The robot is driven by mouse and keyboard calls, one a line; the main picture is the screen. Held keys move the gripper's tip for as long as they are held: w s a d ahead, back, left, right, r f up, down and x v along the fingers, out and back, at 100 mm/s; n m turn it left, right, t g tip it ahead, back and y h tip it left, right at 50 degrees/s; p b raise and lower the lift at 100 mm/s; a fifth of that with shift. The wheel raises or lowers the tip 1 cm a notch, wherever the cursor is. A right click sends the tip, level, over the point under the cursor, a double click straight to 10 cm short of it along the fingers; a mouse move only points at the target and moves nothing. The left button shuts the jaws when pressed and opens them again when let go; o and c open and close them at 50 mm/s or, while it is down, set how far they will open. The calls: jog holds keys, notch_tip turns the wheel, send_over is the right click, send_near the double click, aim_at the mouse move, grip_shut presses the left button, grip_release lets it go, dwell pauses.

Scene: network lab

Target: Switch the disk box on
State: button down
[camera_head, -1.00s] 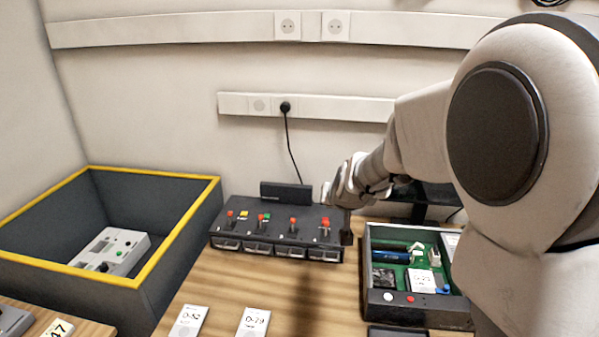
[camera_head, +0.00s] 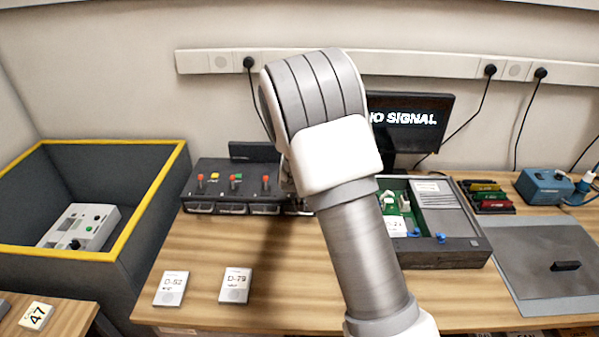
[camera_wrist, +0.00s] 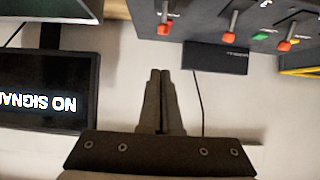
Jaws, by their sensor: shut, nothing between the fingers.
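The long black box with several front bays, which looks like the disk box (camera_head: 187,196), stands at the back of the bench. Red-tipped levers (camera_head: 266,181), a yellow button (camera_head: 215,176) and a green button (camera_head: 236,177) sit on its top. My arm hides its right end in the head view. In the wrist view, which is upside down, the box (camera_wrist: 200,14) fills the top right, with a red lever (camera_wrist: 165,28) near its end. My gripper (camera_wrist: 160,74) is shut and empty, apart from the levers. The head view hides it behind my arm.
A small black unit (camera_head: 254,150) stands behind the box. A monitor (camera_head: 408,110) reads NO SIGNAL. An open case (camera_head: 450,250) stands on the right, near a grey mat (camera_head: 560,250). A yellow-rimmed bin (camera_head: 165,185) is on the left.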

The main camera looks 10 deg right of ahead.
jog(key=x, duration=1)
jog(key=shift+s, duration=0.1)
jog(key=shift+w+d+f, duration=0.1)
jog(key=shift+w+f, duration=0.05)
jog(key=shift+f, duration=0.45)
jog(key=shift+w+d+f, duration=0.1)
jog(key=shift+w+f, duration=0.1)
jog(key=shift+f, duration=0.4)
jog(key=shift+w+f, duration=0.2)
jog(key=shift+f, duration=0.6)
